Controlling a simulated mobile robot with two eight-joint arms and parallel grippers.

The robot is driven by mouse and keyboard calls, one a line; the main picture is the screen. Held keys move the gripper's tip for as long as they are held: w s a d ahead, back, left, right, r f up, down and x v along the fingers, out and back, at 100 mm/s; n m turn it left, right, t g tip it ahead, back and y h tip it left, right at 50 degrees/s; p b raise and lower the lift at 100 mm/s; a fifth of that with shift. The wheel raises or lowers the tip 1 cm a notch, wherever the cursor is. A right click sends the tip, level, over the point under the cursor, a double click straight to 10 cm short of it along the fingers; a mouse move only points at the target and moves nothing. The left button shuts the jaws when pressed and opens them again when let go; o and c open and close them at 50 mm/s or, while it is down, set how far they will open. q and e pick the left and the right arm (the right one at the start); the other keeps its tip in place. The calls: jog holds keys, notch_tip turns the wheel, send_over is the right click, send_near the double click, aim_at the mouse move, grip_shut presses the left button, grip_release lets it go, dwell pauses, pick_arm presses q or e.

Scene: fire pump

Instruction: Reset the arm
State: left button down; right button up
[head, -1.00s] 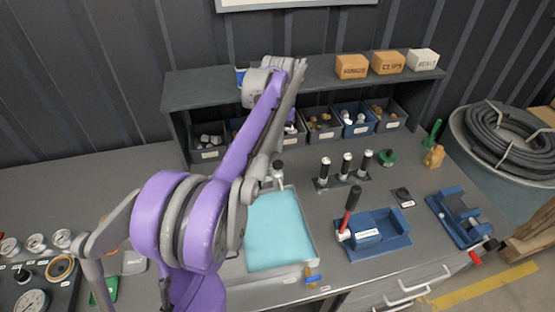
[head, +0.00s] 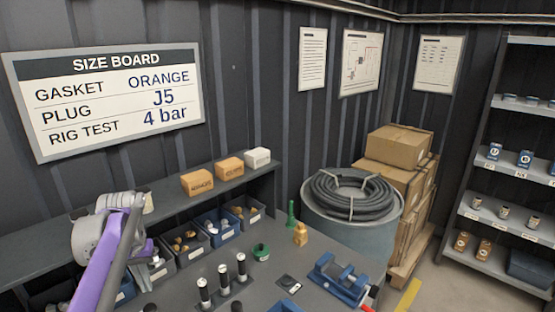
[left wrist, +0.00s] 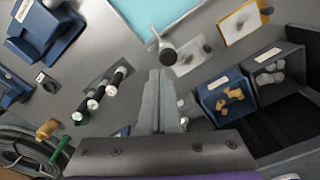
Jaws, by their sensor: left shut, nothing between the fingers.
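My left gripper (left wrist: 160,80) shows in the left wrist view with its fingers closed together and nothing between them. It hangs over the grey bench, close to a dark round-ended fitting (left wrist: 168,56) just past the fingertips; I cannot tell if they touch. In the head view my left arm, with a purple link (head: 95,285) and grey joint, stands at the lower left, and its fingertips cannot be made out there. My right gripper is not in view.
Bins of fittings (head: 184,240) line the bench under a shelf with small boxes (head: 229,168). Black-handled tools (head: 222,281), a green bottle (head: 291,214) and a blue vise (head: 341,279) stand on the bench. A hose coil (head: 350,195), cartons and a shelf rack stand to the right.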

pick_arm(q)
jog(key=s+d+f+m+t, duration=0.2)
jog(key=s+d+f, duration=0.3)
jog(key=s+d, duration=0.3)
jog(key=s+d+f+m+t, duration=0.2)
jog(key=s+d+f, duration=0.4)
jog(key=s+d, duration=0.3)
jog(key=shift+d+t, duration=0.9)
jog(key=shift+d, duration=0.2)
jog(key=shift+s, duration=0.1)
